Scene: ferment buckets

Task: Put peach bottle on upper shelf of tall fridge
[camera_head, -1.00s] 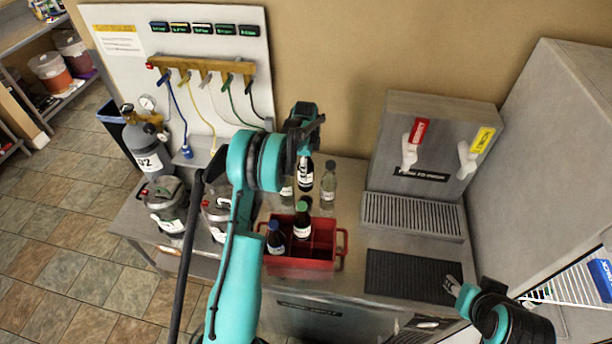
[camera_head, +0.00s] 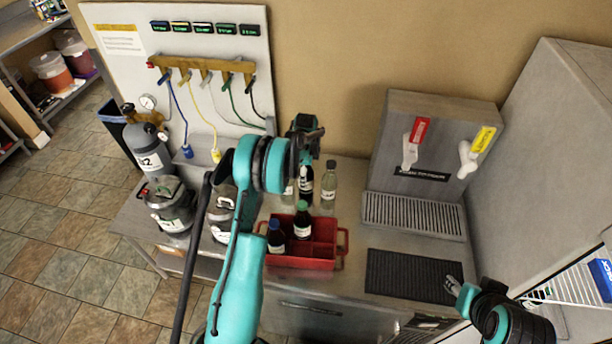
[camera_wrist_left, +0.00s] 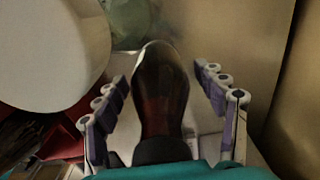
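My left gripper (camera_head: 305,132) is above the bottles behind the red crate. In the left wrist view a dark bottle with a reddish tint (camera_wrist_left: 160,95) lies between my left gripper's fingers (camera_wrist_left: 165,95), with gaps on both sides; the gripper is open. In the head view a dark bottle with a white label (camera_head: 306,186) stands below that gripper, partly hidden. I cannot read which bottle is peach. The tall fridge (camera_head: 545,150) is at the right, with a white wire shelf (camera_head: 570,287) showing. My right gripper (camera_head: 454,288) is near the counter's front right; its opening is unclear.
A clear bottle (camera_head: 328,185) stands right of the dark one. The red crate (camera_head: 325,264) holds a blue-capped bottle (camera_head: 276,238) and a green-capped bottle (camera_head: 302,220). A black mat (camera_head: 412,276) and a tap dispenser (camera_head: 430,150) are to the right.

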